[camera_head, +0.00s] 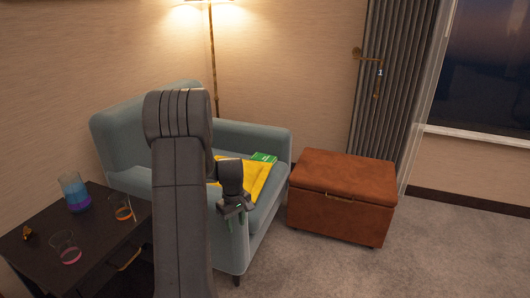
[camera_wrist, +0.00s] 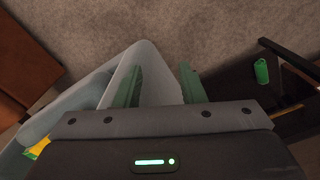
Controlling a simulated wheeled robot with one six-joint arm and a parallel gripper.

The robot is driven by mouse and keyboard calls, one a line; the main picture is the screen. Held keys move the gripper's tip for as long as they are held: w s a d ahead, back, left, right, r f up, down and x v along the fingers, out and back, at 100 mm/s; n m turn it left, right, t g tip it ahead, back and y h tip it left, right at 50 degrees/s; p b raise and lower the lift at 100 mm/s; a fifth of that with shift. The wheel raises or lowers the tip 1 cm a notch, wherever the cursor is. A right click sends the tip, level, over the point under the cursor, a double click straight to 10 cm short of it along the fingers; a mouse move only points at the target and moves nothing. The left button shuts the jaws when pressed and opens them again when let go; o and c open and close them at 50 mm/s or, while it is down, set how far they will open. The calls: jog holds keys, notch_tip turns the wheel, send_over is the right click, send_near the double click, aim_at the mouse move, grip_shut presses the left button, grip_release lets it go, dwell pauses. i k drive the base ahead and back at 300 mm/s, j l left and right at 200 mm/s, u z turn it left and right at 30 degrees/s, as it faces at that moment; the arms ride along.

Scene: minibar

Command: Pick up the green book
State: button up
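The green book (camera_head: 264,157) lies at the far end of the yellow cloth (camera_head: 258,178) on the blue-grey armchair's seat, close to the inner side of the far armrest. My arm hides part of the chair and cloth. My gripper (camera_head: 236,218) hangs at the chair's near armrest, in front of and apart from the book. In the wrist view my gripper (camera_wrist: 162,80) has its two green fingers spread with nothing held between them. The armrest lies below them.
The armchair (camera_head: 255,138) stands by the wall. A brown leather ottoman (camera_head: 342,180) stands to its right. A dark table (camera_head: 40,235) at left holds a blue-purple jug (camera_head: 75,192) and glasses. A small green object (camera_wrist: 262,71) shows by dark furniture. Carpet at right is clear.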

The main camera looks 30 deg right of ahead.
aim_at(259, 157)
jog(key=i+l+u, duration=0.3)
jog(key=l, duration=1.05)
jog(key=k+l+u, duration=0.1)
jog(key=l+u, duration=0.2)
jog(key=l, duration=1.05)
jog(key=i+l+u, duration=0.15)
jog(key=i+l, duration=0.75)
jog(key=l, duration=0.15)
